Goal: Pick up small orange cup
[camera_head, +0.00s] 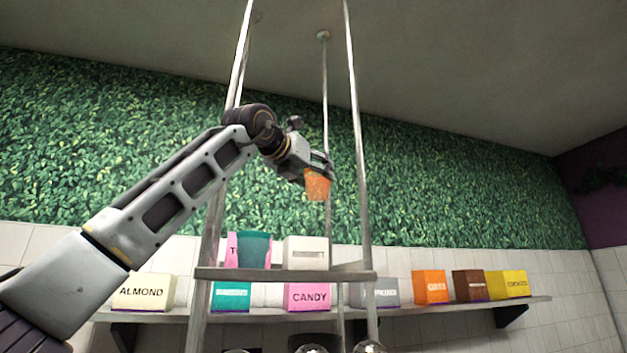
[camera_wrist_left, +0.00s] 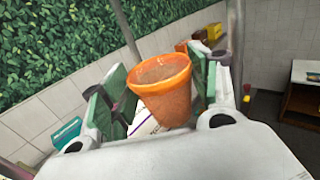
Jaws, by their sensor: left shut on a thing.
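The small orange cup (camera_head: 317,185) is held up in my left gripper (camera_head: 318,172), above the hanging metal shelf (camera_head: 285,275). In the left wrist view the orange cup (camera_wrist_left: 163,92) sits between the two green-padded fingers of the left gripper (camera_wrist_left: 160,95), its open top facing up and slightly tilted. The left gripper is shut on the cup. My right gripper does not show in either view.
The hanging shelf holds a teal cup (camera_head: 254,250) and a white box (camera_head: 306,252). Topping boxes, such as the almond box (camera_head: 143,292) and orange box (camera_head: 431,287), line the wall shelf (camera_head: 400,309). Vertical metal poles (camera_head: 358,130) stand close to the gripper.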

